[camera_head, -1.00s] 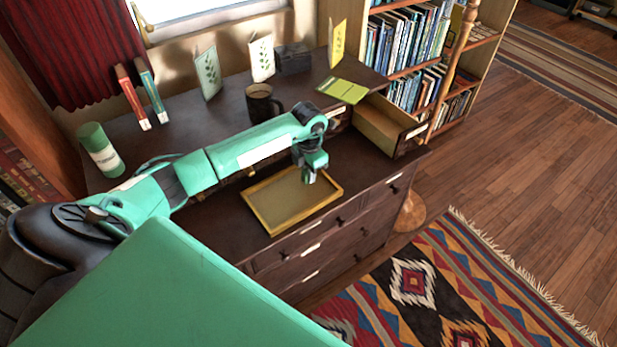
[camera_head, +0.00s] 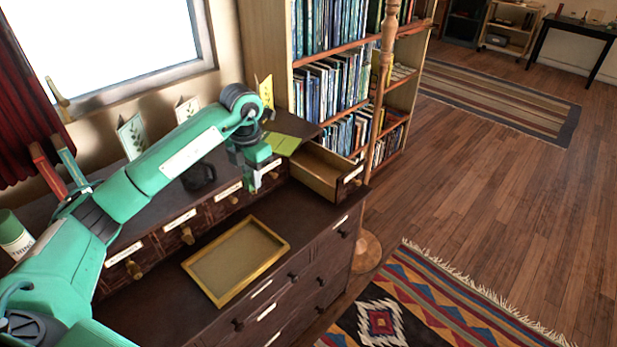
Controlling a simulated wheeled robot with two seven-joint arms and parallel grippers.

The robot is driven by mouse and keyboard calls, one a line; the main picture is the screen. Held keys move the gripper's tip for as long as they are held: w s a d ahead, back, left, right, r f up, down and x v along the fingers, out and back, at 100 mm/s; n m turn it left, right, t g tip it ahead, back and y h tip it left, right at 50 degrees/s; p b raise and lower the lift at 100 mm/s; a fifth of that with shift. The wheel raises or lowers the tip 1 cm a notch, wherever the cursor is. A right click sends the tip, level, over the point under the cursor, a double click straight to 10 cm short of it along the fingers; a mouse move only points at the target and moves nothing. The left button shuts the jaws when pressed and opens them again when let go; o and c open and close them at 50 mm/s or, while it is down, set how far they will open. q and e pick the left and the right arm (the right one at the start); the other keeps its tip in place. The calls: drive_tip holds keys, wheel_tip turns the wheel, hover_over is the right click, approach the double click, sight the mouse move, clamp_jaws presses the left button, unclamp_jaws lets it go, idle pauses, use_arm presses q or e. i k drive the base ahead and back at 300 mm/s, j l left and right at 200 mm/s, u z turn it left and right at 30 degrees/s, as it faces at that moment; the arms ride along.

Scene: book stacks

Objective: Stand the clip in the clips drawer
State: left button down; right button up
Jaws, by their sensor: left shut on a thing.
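My left gripper (camera_head: 252,184) hangs with its fingers down, over the dresser in front of the row of small drawers. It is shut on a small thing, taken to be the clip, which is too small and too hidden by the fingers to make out. A small drawer (camera_head: 319,175) at the right end of the row is pulled open, to the right of my left gripper and apart from it. Its label cannot be read here, and its visible inside looks bare. My right gripper is not in view.
A shallow wooden tray (camera_head: 213,294) lies on the dresser top. Closed small drawers with labels and knobs line the back. A wooden post (camera_head: 382,75) rises beyond the open drawer.

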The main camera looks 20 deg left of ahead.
sight(333, 183)
drive_tip(key=i+l, duration=0.3)
drive_tip(key=i, duration=0.2)
drive_tip(key=i+l, duration=0.3)
drive_tip(key=i, duration=0.15)
